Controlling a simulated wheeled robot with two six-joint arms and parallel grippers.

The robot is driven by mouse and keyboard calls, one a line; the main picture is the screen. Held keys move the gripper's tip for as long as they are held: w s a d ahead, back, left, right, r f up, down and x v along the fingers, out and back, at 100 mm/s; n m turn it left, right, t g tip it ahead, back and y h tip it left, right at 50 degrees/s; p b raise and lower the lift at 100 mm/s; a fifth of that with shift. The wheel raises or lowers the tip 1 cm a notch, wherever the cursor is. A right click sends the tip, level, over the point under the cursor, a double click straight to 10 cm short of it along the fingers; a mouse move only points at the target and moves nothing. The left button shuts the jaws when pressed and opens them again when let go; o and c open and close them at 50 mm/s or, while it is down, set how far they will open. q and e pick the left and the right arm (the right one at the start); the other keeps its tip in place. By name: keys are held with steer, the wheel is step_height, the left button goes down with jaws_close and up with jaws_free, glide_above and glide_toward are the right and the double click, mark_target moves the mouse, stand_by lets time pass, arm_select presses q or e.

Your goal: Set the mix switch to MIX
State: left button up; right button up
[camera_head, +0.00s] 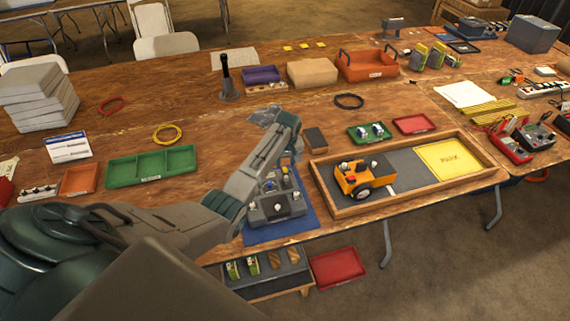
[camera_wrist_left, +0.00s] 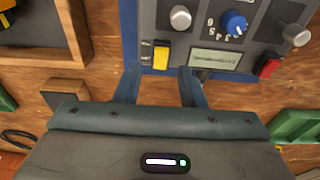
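The grey control box (camera_head: 275,205) sits on a blue mat (camera_head: 283,234) near the front edge of the table. In the left wrist view its panel (camera_wrist_left: 222,22) carries a yellow rocker switch (camera_wrist_left: 161,57), a blue dial (camera_wrist_left: 234,24), silver knobs, a red rocker (camera_wrist_left: 267,67) and a small display (camera_wrist_left: 214,60). Small labels stand beside the yellow switch; I cannot read them or tell its setting. My left gripper (camera_wrist_left: 160,74) is open and empty, its fingertips just short of the panel, with the yellow switch ahead between them. My right gripper is not in view.
A wooden-rimmed pit (camera_head: 405,205) with an orange vehicle (camera_head: 357,181) lies right of the box. A green tray (camera_head: 152,167) lies left, and a dark brown block (camera_head: 315,140) stands behind. A low shelf (camera_head: 268,281) is below the table edge.

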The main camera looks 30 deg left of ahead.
mark_target(286, 171)
arm_select(q)
step_height(286, 171, up, 10)
steer(key=d+b, duration=0.1)
steer(key=shift+s+f+b, duration=0.2)
steer(key=shift+s+b, duration=0.2)
